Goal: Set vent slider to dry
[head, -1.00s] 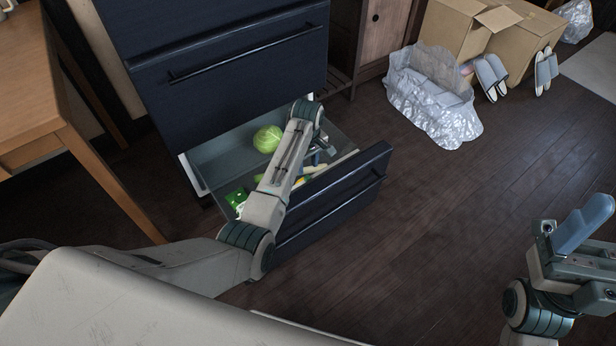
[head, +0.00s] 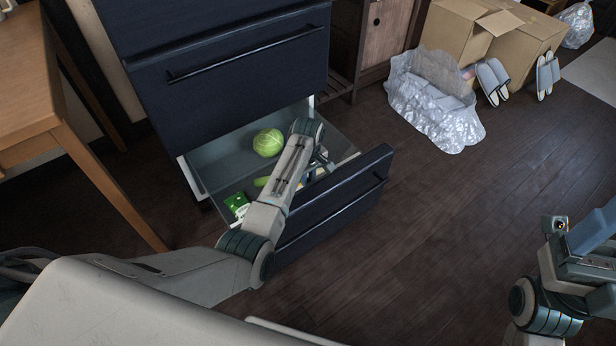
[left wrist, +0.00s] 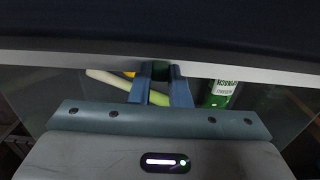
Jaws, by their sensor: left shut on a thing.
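The lower drawer of the dark cabinet stands open, its dark front (head: 330,205) toward me. My left gripper (head: 320,165) reaches inside near the front panel, partly hidden by my forearm. In the left wrist view, its blue fingers (left wrist: 160,88) are close together on a small dark green piece (left wrist: 160,70) at the pale rim (left wrist: 230,73). This piece appears to be the vent slider; its setting and any marks cannot be read. My right gripper (head: 592,232) is at the right edge, partly cut off, away from the drawer; its jaw gap is unclear.
The drawer holds a green cabbage (head: 268,142), a green carton (head: 237,204) and long vegetables. The closed upper drawer (head: 230,70) overhangs it. A wooden table (head: 30,110) stands left. Cardboard boxes (head: 460,30), a plastic bag (head: 435,100) and slippers are at back right; floor between is clear.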

